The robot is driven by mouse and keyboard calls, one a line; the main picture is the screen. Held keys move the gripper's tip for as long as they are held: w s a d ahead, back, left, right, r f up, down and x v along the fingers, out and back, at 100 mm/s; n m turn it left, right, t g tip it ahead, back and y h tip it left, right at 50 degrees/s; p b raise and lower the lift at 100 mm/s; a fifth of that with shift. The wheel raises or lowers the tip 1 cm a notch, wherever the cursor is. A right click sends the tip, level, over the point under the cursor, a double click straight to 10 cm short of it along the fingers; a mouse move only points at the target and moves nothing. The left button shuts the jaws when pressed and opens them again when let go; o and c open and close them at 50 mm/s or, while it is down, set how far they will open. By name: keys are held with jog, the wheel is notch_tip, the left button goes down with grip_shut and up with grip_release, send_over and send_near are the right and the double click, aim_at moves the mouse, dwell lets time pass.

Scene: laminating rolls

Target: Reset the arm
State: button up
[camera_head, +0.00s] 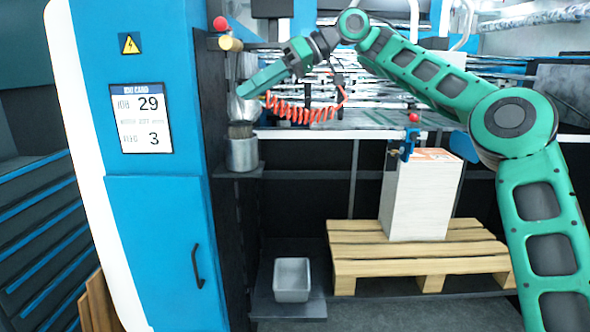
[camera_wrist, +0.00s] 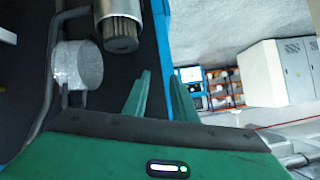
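My gripper (camera_head: 247,90) is at the end of my green arm, reaching left toward the blue cabinet. It is just above a metal cup (camera_head: 242,154) on a small ledge. In the wrist view, the two green fingers of my gripper (camera_wrist: 159,76) stand apart with nothing between them. A metal cylinder with a ribbed end (camera_wrist: 122,28) and a grey round piece (camera_wrist: 77,66) show left of the fingers. In the head view the fingers overlap, and what lies behind them is partly hidden.
A blue cabinet (camera_head: 155,225) with a job card (camera_head: 140,118) stands at the left. A coiled red hose (camera_head: 305,113) hangs close under my wrist. A paper stack (camera_head: 421,205) stands on a wooden pallet (camera_head: 395,268). A white bin (camera_head: 292,281) sits on a low shelf.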

jog(key=s+d+f+m+t+h, duration=0.15)
jog(key=d+f+m+h, duration=0.25)
jog(key=d+f, duration=0.4)
jog(key=s+d+f+m+t+h, duration=0.1)
jog(key=s+d+f+m+h, duration=0.25)
jog(key=d+f, duration=0.45)
jog(key=s+d+f+m+h, duration=0.4)
jog(key=d+f, duration=0.3)
jog(key=d, duration=0.5)
jog(key=s+d+f+m, duration=0.3)
jog(key=s+d, duration=0.4)
jog(key=d, duration=0.1)
jog(key=s+d+f+m, duration=0.3)
jog(key=s+d, duration=0.5)
jog(key=s+d+f+m, duration=0.2)
jog(key=s+d+f, duration=0.1)
jog(key=s, duration=0.5)
jog(key=s+d+f+m+g, duration=0.1)
jog(key=s+d+f+m, duration=0.1)
jog(key=s, duration=0.6)
notch_tip(320, 180, down, 3)
jog(key=shift+s+d+r, duration=0.15)
jog(key=shift+s+d, duration=0.15)
jog(key=shift+d, duration=0.4)
jog(key=shift+a+g, duration=0.1)
jog(key=shift+g, duration=0.15)
